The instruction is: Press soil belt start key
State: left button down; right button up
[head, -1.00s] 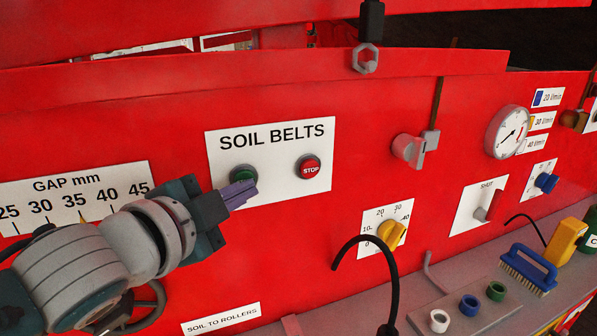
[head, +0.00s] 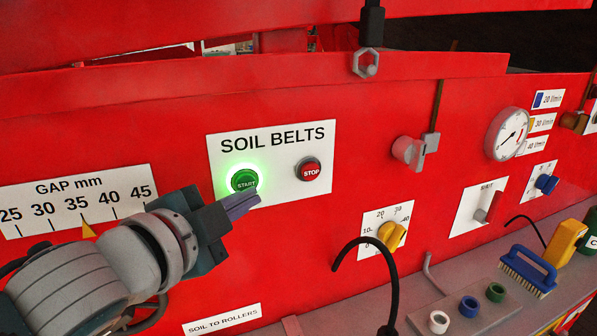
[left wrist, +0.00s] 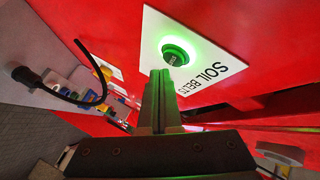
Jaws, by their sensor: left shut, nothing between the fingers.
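The green START key (head: 244,181) sits on the white SOIL BELTS plate (head: 275,139), on the red machine wall. It is lit with a bright green glow around it. The red STOP key (head: 310,170) is to its right on the same plate. My left gripper (head: 246,203) is shut and empty, its fingertips just below the START key. In the left wrist view the lit START key (left wrist: 175,54) shows whole beyond the closed fingertips (left wrist: 160,75). A gap seems to lie between them, but contact is hard to judge. My right gripper is not in view.
A GAP mm scale (head: 80,200) is at the left. A yellow knob (head: 392,235) and a black curved hose (head: 390,270) are to the right. A ledge at lower right holds coloured rings and a blue brush (head: 530,268).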

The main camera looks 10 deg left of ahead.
pick_arm(q)
jog(key=shift+d, duration=0.1)
jog(key=s+d, duration=0.1)
jog(key=s, duration=0.1)
jog(key=s+d+p, duration=0.1)
jog(key=s, duration=0.1)
jog(key=shift+d, duration=0.35)
dwell(0.6)
jog(key=s+a+f+n+g+y, duration=0.15)
jog(key=s+n+g, duration=0.25)
jog(key=s, duration=0.4)
jog(key=s+a+f+n+g, duration=0.2)
jog(key=s+n+g, duration=0.15)
jog(key=s, duration=0.35)
jog(key=s+a+f+n+g+y, duration=0.15)
jog(key=s+n+g, duration=0.25)
jog(key=s, duration=0.4)
notch_tip(320, 180, up, 15)
jog(key=p, duration=1.5)
jog(key=shift+s+a+r+h+p, duration=0.15)
jog(key=shift+s+a+h+p, duration=0.1)
jog(key=shift+s+h+p, duration=0.1)
